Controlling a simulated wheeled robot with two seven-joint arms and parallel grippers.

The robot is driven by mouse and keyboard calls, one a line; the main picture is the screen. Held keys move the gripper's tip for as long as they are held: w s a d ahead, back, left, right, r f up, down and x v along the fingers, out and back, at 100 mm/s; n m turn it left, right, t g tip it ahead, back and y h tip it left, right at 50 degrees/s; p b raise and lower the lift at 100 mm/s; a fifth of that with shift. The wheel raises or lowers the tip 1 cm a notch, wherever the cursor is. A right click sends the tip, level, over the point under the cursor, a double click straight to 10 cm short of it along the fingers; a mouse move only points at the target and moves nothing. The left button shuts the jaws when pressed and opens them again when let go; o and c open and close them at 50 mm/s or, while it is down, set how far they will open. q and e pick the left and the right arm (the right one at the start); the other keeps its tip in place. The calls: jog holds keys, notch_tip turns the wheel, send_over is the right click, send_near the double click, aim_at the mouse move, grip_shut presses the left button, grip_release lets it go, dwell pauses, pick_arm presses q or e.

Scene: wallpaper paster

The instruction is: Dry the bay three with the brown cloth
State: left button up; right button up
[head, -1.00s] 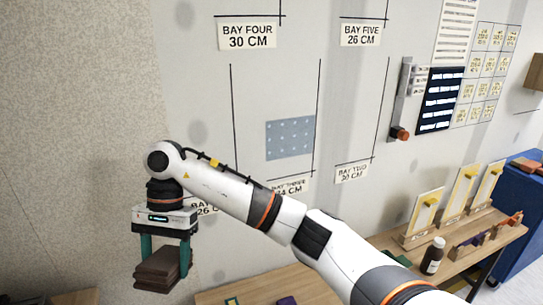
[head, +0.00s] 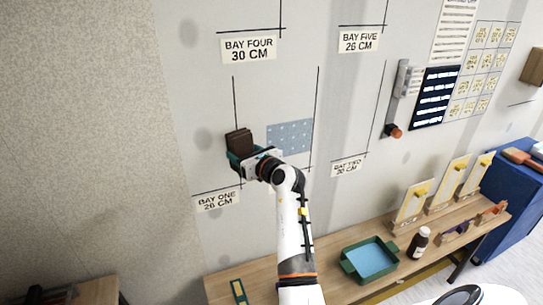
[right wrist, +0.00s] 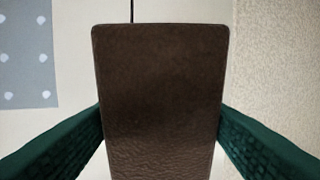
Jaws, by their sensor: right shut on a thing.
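My right gripper (head: 236,158) is shut on the brown cloth (head: 239,141), a folded dark pad held up at the wall. In the right wrist view the cloth (right wrist: 160,95) fills the middle between the green fingers. Bay three is the wall strip between two black vertical lines. It bears a pale blue patch with white dots (head: 291,136), just right of the cloth. The patch also shows at the left of the right wrist view (right wrist: 27,55). The cloth overlaps the bay's left line; I cannot tell whether it touches the wall. My arm hides the bay three label. My left gripper is out of view.
A wooden bench (head: 238,277) runs below the wall, with a green tray of blue liquid (head: 347,268), a brown bottle (head: 418,243) and upright yellow-marked boards (head: 412,205). A grey holder with an orange end (head: 392,131) is on the wall at right.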

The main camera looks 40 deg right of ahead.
pick_arm(q)
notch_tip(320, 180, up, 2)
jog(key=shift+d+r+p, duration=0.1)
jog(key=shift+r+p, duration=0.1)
jog(key=shift+p, duration=0.55)
pick_arm(e)
jog(key=s+d+f+m+h, duration=0.3)
jog(key=d+f+h, duration=0.2)
jog(key=d+f, duration=0.1)
jog(key=shift+d+t, duration=0.4)
jog(key=shift+d, duration=0.1)
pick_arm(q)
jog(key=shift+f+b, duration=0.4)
pick_arm(e)
jog(key=x, duration=0.6)
jog(key=shift+x, duration=1.3)
dwell(0.5)
jog(key=shift+r, duration=0.1)
dwell(0.4)
